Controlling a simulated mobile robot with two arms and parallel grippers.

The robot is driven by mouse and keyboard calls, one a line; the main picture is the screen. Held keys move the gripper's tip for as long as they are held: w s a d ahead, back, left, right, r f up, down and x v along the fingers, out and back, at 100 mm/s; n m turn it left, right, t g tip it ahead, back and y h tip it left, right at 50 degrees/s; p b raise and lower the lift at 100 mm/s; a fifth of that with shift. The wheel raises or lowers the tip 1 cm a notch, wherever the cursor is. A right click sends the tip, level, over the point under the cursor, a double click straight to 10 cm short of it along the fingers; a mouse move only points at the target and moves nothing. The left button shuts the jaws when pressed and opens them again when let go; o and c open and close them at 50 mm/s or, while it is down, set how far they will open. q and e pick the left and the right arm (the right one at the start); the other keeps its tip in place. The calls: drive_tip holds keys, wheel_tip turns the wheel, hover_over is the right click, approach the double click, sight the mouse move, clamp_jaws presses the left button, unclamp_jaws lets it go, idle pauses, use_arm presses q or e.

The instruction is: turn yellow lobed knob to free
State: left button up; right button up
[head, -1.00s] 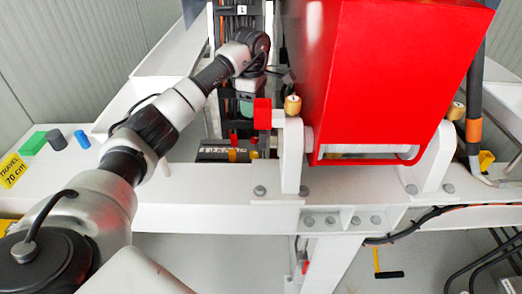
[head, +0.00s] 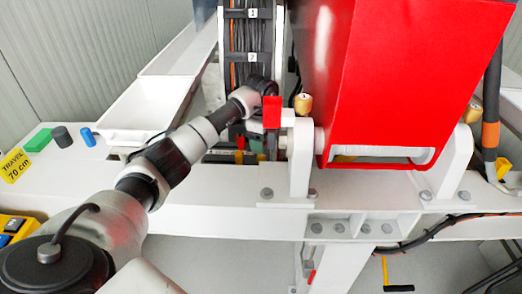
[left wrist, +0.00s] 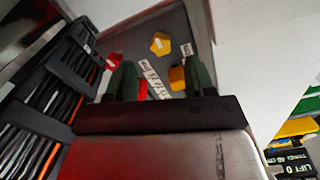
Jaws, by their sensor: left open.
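In the left wrist view a small yellow knob with a lobed outline (left wrist: 160,43) sits on a dark grey panel (left wrist: 133,42), beyond my fingertips. A second yellow knob (left wrist: 177,77) is lower, partly covered by the right-hand finger. My left gripper (left wrist: 158,78) is open, with two green fingers apart and nothing seen held between them. White label strips (left wrist: 154,80) show between the fingers, and red parts (left wrist: 113,60) lie by the left-hand finger. In the head view my arm reaches down behind the white beam, and its wrist hides most of the panel. My right gripper is not in view.
A red housing (head: 400,80) and a red block (head: 272,112) stand close right of my left wrist. A black cable rack (head: 250,45) rises behind it; it is at left in the wrist view. A white beam (head: 200,205) crosses in front.

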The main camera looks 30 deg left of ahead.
sight(261, 159)
use_arm(q)
drive_tip(key=shift+f+p, duration=0.5)
drive_tip(key=shift+f, duration=2.05)
drive_tip(key=c, duration=0.9)
